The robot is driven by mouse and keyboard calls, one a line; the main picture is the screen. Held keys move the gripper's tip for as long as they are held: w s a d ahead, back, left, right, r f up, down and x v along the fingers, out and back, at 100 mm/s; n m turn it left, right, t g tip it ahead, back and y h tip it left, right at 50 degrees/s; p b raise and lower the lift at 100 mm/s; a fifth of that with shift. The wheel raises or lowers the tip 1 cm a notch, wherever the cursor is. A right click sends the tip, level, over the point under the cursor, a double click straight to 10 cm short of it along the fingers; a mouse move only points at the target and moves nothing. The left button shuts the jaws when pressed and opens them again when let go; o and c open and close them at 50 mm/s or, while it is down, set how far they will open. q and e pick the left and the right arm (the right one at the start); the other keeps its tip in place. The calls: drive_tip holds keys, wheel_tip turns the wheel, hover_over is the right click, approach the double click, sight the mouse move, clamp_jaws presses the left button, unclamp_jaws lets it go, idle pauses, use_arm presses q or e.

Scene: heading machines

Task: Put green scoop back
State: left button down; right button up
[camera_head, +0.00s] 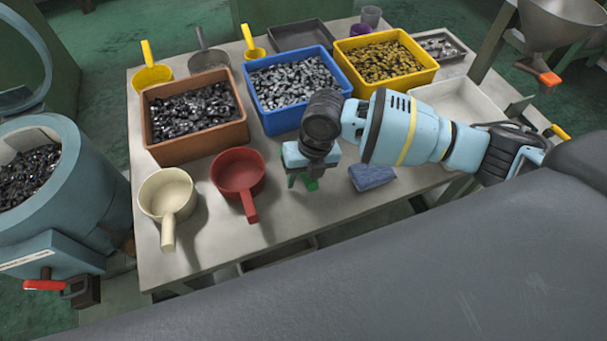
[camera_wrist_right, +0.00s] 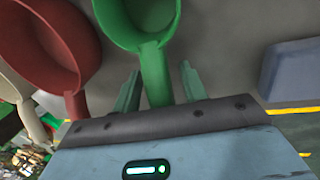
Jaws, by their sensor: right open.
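The green scoop (camera_wrist_right: 154,65) shows in the right wrist view, with its bowl at the top and its handle pointing down towards my right gripper (camera_wrist_right: 161,72). The gripper is open, with one finger on each side of the handle and a visible gap on both sides. In the head view my right gripper (camera_head: 301,180) is low over the front of the table, right of the red scoop. Only a small green patch (camera_head: 312,185) shows by it there; my right arm hides most of the scoop. My left gripper is not in view.
The red scoop (camera_head: 238,172) and cream scoop (camera_head: 167,192) stand left of the gripper on the table (camera_head: 215,250). Brown (camera_head: 197,142), blue (camera_head: 278,122) and yellow (camera_head: 420,77) bins of metal parts stand behind.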

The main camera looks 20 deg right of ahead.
drive_tip(key=shift+r, duration=0.1)
wheel_tip(320, 180, up, 12)
drive_tip(key=d, duration=0.2)
drive_tip(key=shift+d+p, duration=0.2)
drive_tip(key=shift+p, duration=0.25)
drive_tip(key=shift+s, duration=0.15)
